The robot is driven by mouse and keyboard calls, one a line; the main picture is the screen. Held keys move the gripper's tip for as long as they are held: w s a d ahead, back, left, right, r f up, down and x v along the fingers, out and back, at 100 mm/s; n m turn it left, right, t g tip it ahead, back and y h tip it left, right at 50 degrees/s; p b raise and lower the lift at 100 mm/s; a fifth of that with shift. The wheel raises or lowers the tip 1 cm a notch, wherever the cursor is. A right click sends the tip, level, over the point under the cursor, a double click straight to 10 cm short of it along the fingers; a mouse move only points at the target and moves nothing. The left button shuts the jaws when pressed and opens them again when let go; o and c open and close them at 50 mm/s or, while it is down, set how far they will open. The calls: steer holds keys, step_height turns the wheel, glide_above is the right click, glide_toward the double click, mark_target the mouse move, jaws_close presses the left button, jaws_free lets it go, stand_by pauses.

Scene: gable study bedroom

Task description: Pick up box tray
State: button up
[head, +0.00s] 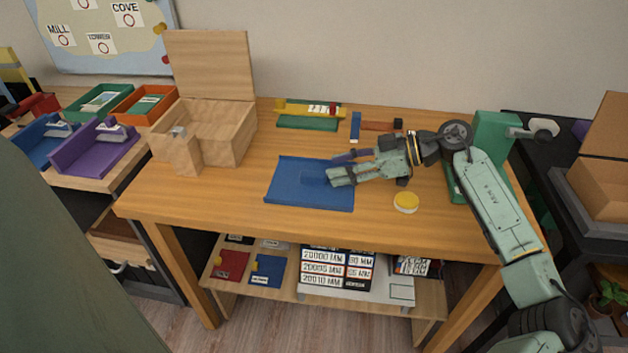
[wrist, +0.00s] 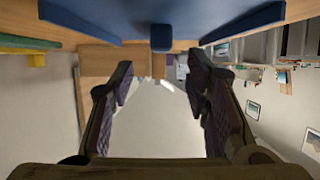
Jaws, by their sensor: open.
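A flat blue tray (head: 285,183) with low raised edges, which I take to be the box tray, lies on the wooden table. It has a small raised block near its middle. My gripper (head: 333,168) comes in from the right, over the tray's right part, with its fingers pointing left. In the wrist view the blue tray (wrist: 200,18) fills the top, with its small blue block (wrist: 161,38) between and beyond the fingertips. My gripper (wrist: 160,78) is open with nothing between its fingers. Whether a finger touches the tray is unclear.
An open wooden box (head: 215,125) with a raised lid stands left of the tray. A yellow round lid (head: 405,202) lies right of it. The table front is clear.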

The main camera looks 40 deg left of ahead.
mark_target(313, 174)
steer(key=p+x, duration=0.1)
steer(key=x, duration=0.4)
steer(key=shift+s+a+f+p, duration=0.25)
steer(key=shift+p, duration=0.15)
steer(key=shift+c, duration=0.3)
jaws_close()
